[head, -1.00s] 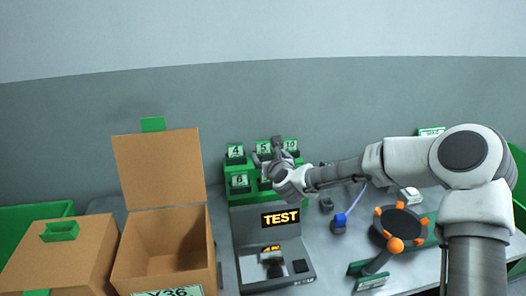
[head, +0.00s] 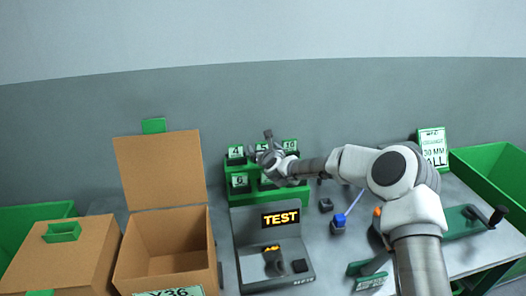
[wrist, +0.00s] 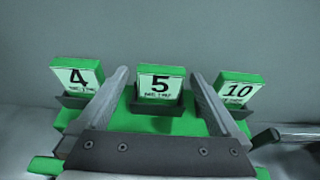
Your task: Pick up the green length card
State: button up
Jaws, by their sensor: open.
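Green length cards with white number faces stand in dark holders on a green stepped rack (wrist: 118,122). In the wrist view, the card marked 4 (wrist: 82,78) is left, the card marked 5 (wrist: 160,84) is in the middle and the card marked 10 (wrist: 238,92) is right. My gripper (wrist: 160,75) is open and empty, its fingers on either side of the 5 card in the picture; I cannot tell how far off it is. In the head view my gripper (head: 268,145) is over the rack and partly hides the 5 card. A card marked 6 (head: 240,180) stands on the lower step.
A TEST display unit (head: 281,218) stands in front of the rack. An open cardboard box (head: 165,238) and a closed one (head: 60,255) are at left. A blue-topped item (head: 339,222) is right of the unit. A green bin (head: 495,175) and a sign (head: 432,148) are far right.

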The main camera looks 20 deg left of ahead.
jog(key=shift+w+a+f, duration=0.15)
jog(key=shift+w+a, duration=0.1)
jog(key=shift+w, duration=0.2)
jog(key=c, duration=1.4)
